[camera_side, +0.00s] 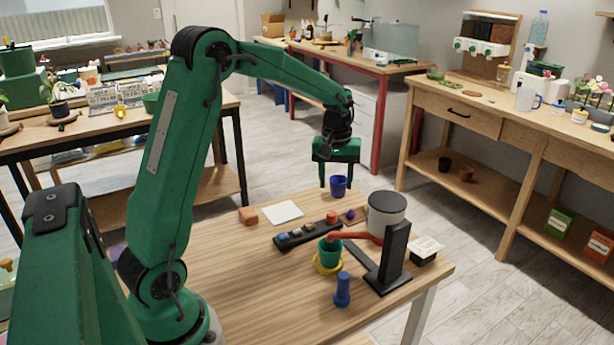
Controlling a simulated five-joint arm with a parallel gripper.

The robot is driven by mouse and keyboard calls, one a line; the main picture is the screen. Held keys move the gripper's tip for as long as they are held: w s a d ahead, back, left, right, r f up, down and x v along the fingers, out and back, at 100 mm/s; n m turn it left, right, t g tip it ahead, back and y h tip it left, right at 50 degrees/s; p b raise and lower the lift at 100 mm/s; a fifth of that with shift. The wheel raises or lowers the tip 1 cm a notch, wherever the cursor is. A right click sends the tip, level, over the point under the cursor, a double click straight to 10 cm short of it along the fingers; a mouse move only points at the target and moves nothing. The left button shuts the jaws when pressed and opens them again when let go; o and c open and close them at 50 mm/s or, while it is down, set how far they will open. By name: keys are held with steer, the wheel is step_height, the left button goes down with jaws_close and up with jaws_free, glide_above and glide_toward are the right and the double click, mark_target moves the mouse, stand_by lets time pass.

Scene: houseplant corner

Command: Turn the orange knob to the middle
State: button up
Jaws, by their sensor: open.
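A long black strip (300,236) lies on the wooden table with several small coloured pieces along it. An orange-red piece (331,217), which looks like the orange knob, is at its far right end; its turned position is too small to tell. My gripper (339,184) points down beyond the strip, above and behind the orange-red piece, with its fingers apart. A dark blue pot (338,187) shows between and below the fingers; I cannot tell whether they touch it.
A green pot (329,251) on a yellow saucer (321,267) and a blue piece (342,290) are in front. An orange block (248,215) and white square (283,212) lie left. The front-left tabletop is clear.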

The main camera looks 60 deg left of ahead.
steer(key=n, duration=0.2)
glide_above(332, 214)
steer(key=shift+g, duration=0.4)
steer(key=f, duration=0.4)
steer(key=shift+w+f, duration=0.2)
steer(key=shift+f, duration=0.15)
steer(key=shift+f, duration=0.1)
steer(key=shift+s+a+f, duration=0.1)
steer(key=shift+s+f, duration=0.05)
steer(key=shift+f, duration=3.65)
steer(key=c, duration=1)
